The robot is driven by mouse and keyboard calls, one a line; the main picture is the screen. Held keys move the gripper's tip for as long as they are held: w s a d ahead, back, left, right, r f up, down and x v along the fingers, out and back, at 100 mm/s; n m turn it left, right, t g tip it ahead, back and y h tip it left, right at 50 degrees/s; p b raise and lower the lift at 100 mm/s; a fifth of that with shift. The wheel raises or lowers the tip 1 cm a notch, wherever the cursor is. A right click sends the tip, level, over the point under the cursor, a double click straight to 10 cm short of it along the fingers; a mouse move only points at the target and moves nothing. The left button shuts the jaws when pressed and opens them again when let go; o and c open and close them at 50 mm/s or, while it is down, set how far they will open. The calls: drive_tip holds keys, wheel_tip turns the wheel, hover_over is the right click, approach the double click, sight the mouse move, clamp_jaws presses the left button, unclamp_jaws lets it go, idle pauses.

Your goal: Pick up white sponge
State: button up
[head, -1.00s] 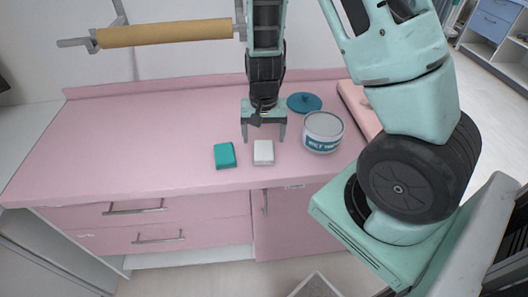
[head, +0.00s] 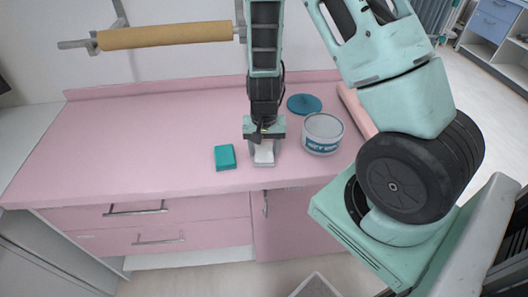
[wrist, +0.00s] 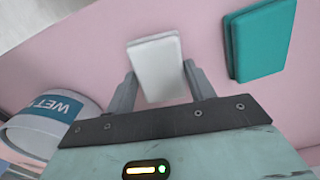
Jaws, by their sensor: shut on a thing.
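The white sponge (head: 264,154) is a small pale block on the pink counter (head: 150,130). It also shows in the wrist view (wrist: 158,68), between the two grey fingers. My gripper (head: 263,158) points down over the sponge, one finger on each side, and is shut on it. I cannot tell whether the sponge is lifted off the counter.
A teal sponge (head: 225,157) lies just left of the white one. A white tub with a blue label (head: 322,133) stands close on the right, with a round teal lid (head: 304,104) behind it. The counter's left side is clear.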

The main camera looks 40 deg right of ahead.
sight(264, 151)
wheel_tip(264, 151, up, 10)
drive_tip(key=shift+p, duration=0.35)
drive_tip(key=o, duration=0.4)
drive_tip(key=shift+c, duration=1.4)
